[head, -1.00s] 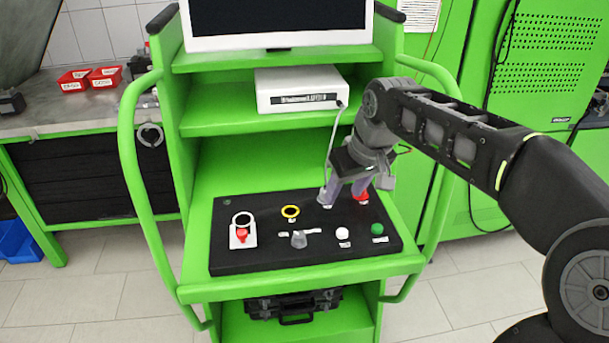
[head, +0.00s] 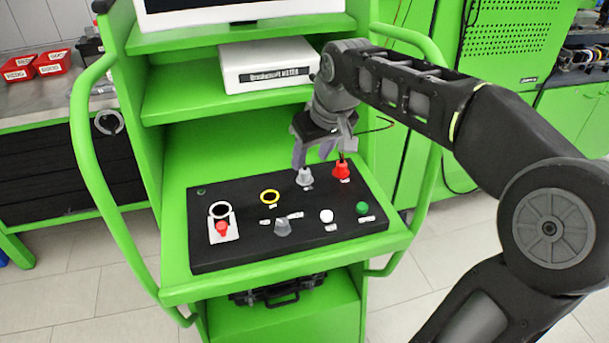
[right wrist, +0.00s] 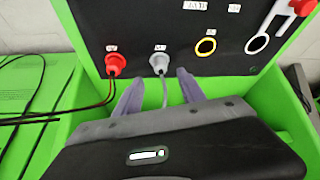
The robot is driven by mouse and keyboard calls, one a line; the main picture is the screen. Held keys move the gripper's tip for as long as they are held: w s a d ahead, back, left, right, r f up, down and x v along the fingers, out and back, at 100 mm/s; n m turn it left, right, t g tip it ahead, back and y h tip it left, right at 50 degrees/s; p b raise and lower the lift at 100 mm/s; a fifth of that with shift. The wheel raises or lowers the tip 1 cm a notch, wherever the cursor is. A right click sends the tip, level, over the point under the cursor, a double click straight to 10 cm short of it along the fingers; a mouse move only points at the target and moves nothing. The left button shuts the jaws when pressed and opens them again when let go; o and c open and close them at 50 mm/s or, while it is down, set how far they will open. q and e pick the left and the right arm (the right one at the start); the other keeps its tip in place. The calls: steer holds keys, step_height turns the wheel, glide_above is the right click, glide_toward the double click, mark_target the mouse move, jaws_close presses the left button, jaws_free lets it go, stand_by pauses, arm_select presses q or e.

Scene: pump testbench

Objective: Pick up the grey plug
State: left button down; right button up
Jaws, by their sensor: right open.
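The grey plug (head: 305,177) stands in the back row of the black panel, left of the red plug (head: 341,170). It also shows in the right wrist view (right wrist: 159,63), with a grey cable running from it toward me. My right gripper (head: 312,162) is open just above and behind the grey plug. In the right wrist view its two purple-grey fingers (right wrist: 160,76) lie on either side of the plug's cable, with the plug just beyond the tips. Nothing is held. My left gripper is not in view.
The black panel (head: 240,252) lies on a green cart shelf. It carries a yellow ring (head: 270,196), a red emergency button (head: 222,228), a grey knob (head: 283,228), a white button (head: 326,216) and a green button (head: 362,208).

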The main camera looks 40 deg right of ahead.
mark_target(305, 170)
steer(key=shift+p+x, duration=0.45)
steer(key=shift+x, duration=2.15)
steer(key=shift+a, duration=0.1)
steer(key=shift+c, duration=0.5)
jaws_close()
